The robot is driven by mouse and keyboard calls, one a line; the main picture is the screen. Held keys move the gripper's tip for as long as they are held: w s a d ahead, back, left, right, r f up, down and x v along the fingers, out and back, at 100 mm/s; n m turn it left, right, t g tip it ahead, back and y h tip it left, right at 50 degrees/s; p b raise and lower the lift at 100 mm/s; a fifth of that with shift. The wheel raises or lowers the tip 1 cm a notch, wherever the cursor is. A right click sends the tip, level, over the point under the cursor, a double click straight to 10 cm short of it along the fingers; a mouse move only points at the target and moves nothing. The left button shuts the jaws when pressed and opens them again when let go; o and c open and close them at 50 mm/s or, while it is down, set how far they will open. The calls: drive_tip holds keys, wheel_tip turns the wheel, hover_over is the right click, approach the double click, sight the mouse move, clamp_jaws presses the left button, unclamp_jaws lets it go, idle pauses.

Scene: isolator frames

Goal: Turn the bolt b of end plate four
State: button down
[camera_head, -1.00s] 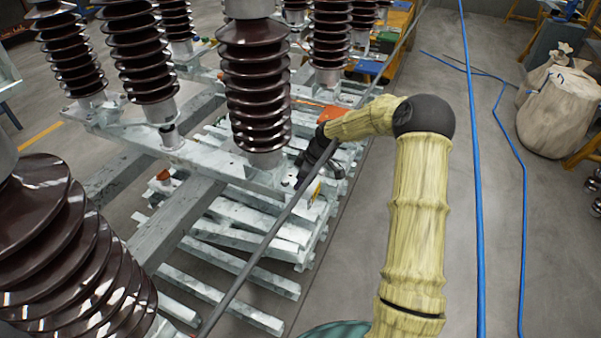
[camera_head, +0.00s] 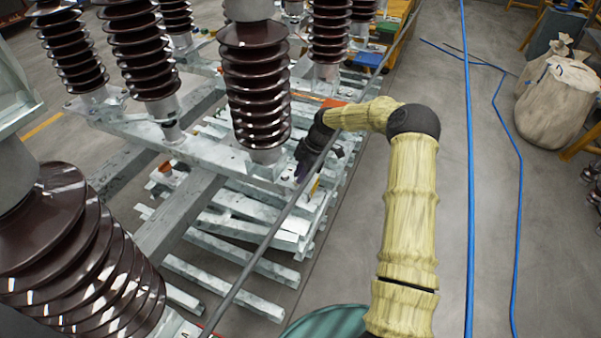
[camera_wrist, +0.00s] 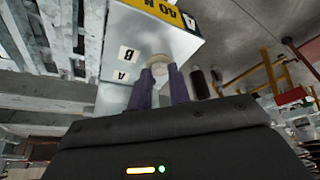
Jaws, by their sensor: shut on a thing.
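In the wrist view, the two purple fingers of my gripper (camera_wrist: 158,88) are shut on a pale round bolt (camera_wrist: 159,61) on the face of a light end plate (camera_wrist: 116,93). A label marked B (camera_wrist: 126,54) is just left of the bolt, and a label marked A (camera_wrist: 121,76) is below it. A yellow plate with dark lettering (camera_wrist: 160,13) is above. In the head view my gripper (camera_head: 302,171) is at the end of the grey frame beam, beyond a long grey rod. The bolt itself is hidden there.
Brown ribbed insulators (camera_head: 258,95) stand on the grey frame (camera_head: 200,155). A long grey rod (camera_head: 262,250) crosses in front of my gripper.

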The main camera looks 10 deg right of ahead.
drive_tip(key=c, duration=1.6)
unclamp_jaws()
drive_tip(key=shift+r, duration=0.1)
drive_tip(key=v, duration=1.7)
drive_tip(key=shift+r, duration=0.1)
